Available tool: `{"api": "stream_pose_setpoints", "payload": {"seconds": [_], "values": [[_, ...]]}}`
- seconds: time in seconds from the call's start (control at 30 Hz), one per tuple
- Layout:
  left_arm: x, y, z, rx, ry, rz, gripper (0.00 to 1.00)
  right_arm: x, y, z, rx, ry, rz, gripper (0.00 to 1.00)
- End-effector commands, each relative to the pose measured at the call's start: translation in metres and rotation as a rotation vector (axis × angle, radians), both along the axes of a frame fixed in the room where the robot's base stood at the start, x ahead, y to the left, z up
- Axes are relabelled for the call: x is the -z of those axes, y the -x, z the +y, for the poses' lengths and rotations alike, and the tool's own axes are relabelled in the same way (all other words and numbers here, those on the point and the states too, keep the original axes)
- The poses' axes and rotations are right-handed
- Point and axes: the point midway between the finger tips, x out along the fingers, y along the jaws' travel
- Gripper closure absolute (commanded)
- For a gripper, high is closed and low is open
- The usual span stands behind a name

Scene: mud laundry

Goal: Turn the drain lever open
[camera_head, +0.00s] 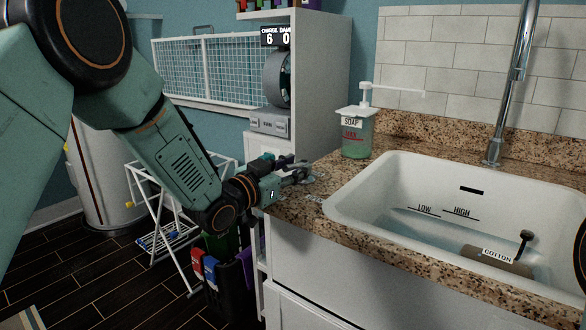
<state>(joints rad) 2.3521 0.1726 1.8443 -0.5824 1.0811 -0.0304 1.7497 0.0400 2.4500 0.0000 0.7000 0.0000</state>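The white sink (345,200) holds clear water, with LOW and HIGH marks on its inner wall. A black knobbed stem (526,238) stands up in the basin at the right; I cannot tell for sure that it is the drain lever. It rises by a brownish piece labelled COTTON (497,255). My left gripper (298,173) is over the counter's left end, left of the sink and apart from the stem. Its fingers point right and are too small to tell open from shut. My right gripper is not in view.
A soap dispenser (356,135) stands on the granite counter (300,203) behind the sink's left corner. A tall chrome faucet (510,85) rises behind the basin. A white drying rack (170,205) and dark bin (228,285) stand on the floor at left.

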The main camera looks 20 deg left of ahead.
Motion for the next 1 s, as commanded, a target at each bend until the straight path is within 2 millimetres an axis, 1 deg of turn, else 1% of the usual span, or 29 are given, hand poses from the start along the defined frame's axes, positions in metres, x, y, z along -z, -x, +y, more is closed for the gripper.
{"api": "stream_pose_setpoints", "payload": {"seconds": [0.13, 0.17, 0.57, 1.0], "values": [[-0.0001, -0.0008, 0.0000, -0.001, 0.000, 0.000, 0.64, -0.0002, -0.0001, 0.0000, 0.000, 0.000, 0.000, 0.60], [-0.0001, -0.0008, 0.0000, -0.001, 0.000, 0.000, 0.66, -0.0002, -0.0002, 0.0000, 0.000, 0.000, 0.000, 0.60], [0.0000, -0.0004, -0.0001, 0.000, 0.000, 0.000, 1.00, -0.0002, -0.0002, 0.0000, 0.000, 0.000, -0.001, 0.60], [0.0005, -0.0003, 0.0003, -0.001, -0.001, 0.002, 1.00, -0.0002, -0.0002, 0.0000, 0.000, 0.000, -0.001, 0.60]]}}
